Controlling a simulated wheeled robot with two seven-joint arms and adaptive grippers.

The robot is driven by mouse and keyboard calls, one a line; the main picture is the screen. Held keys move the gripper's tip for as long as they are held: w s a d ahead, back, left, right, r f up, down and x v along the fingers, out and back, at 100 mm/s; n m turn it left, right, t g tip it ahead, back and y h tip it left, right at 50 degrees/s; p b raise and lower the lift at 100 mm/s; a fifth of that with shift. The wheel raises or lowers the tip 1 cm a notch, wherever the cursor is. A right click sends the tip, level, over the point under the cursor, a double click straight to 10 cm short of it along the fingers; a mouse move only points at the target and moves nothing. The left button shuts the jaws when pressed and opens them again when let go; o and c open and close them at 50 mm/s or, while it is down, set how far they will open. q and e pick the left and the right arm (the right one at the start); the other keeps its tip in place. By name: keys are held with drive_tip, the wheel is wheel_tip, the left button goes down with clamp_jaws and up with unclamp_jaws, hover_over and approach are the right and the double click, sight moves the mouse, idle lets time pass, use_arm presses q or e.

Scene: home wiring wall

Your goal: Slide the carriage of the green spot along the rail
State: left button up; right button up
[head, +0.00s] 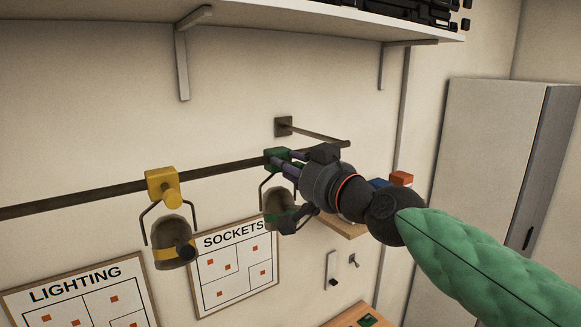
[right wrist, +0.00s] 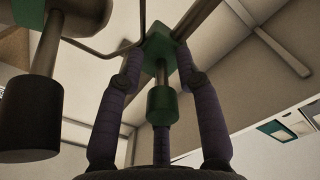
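The green carriage (head: 276,157) sits on the dark rail (head: 100,196), to the right of the yellow carriage. Its dark lamp head, the green spot (head: 277,205), hangs below it on a bracket, partly behind my gripper. My right gripper (head: 287,162) reaches the carriage from the right. In the right wrist view its purple fingers (right wrist: 159,52) lie along both sides of the green block (right wrist: 156,40), tips against it, with the green knob (right wrist: 161,101) between them. The fingers look shut on the block. My left gripper is not in view.
The yellow carriage (head: 161,184) with its lamp (head: 172,243) hangs farther left on the rail; bare rail lies between the two carriages. A rail end bracket (head: 284,126) is on the wall. A shelf (head: 300,22) runs above. LIGHTING (head: 85,297) and SOCKETS (head: 235,268) boards hang below.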

drive_tip(key=v, duration=1.1)
drive_tip(key=shift+s+d, duration=0.2)
drive_tip(key=shift+s, duration=0.15)
